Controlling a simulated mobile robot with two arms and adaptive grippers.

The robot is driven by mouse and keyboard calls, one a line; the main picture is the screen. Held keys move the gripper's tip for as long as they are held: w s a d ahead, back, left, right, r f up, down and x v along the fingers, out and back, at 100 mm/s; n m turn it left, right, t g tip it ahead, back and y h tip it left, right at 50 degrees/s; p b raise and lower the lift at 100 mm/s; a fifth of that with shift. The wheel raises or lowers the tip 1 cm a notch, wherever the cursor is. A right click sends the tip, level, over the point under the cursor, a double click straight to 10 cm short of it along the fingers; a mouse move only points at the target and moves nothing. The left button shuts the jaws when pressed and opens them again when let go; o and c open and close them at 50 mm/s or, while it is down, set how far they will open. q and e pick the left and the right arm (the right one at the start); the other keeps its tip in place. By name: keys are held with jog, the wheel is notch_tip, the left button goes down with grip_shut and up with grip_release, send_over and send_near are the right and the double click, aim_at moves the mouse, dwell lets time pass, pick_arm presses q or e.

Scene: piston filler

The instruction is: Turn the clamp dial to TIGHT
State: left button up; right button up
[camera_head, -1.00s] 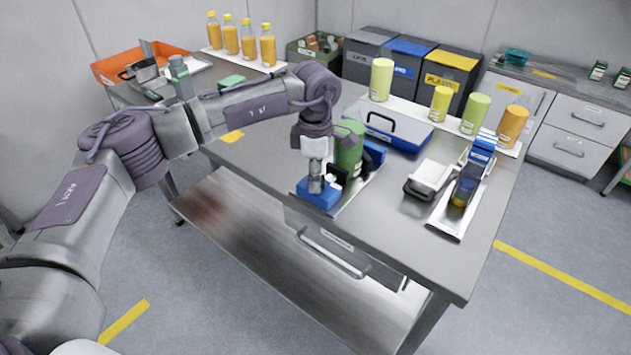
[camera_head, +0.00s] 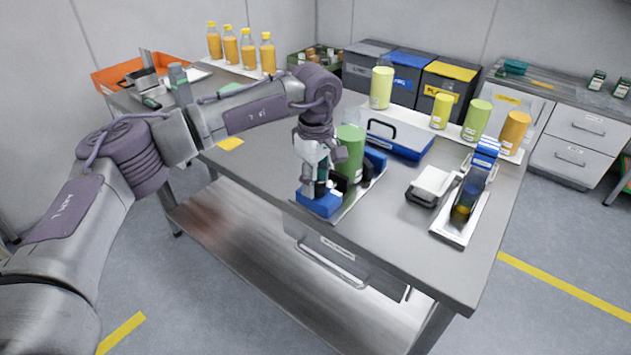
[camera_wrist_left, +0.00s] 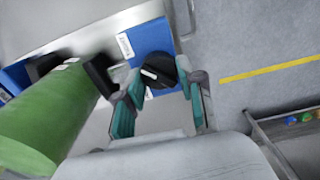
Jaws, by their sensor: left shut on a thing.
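The clamp dial (camera_wrist_left: 158,72) is a black round knob with a white mark, set on a blue block (camera_wrist_left: 150,38) in the left wrist view. In the head view the blue block (camera_head: 316,204) is at the front edge of the table. My left gripper (camera_head: 321,185) points down over the block and is shut on the dial, one teal-padded finger on each side of it. A green cylinder (camera_head: 351,152) stands beside the gripper, held between black jaws (camera_wrist_left: 98,75). I cannot read any TIGHT label. My right gripper is not in view.
A blue case (camera_head: 400,140) lies behind the cylinder. A filler device with a blue top (camera_head: 484,152) stands on a tray at the right. A drawer handle (camera_head: 335,265) sticks out below the table's front edge.

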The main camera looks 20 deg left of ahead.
aim_at(316, 184)
pick_arm(q)
jog(key=shift+w+r, duration=0.1)
dwell(0.3)
jog(key=o, duration=1.1)
jog(key=shift+o, duration=0.2)
notch_tip(316, 184, up, 12)
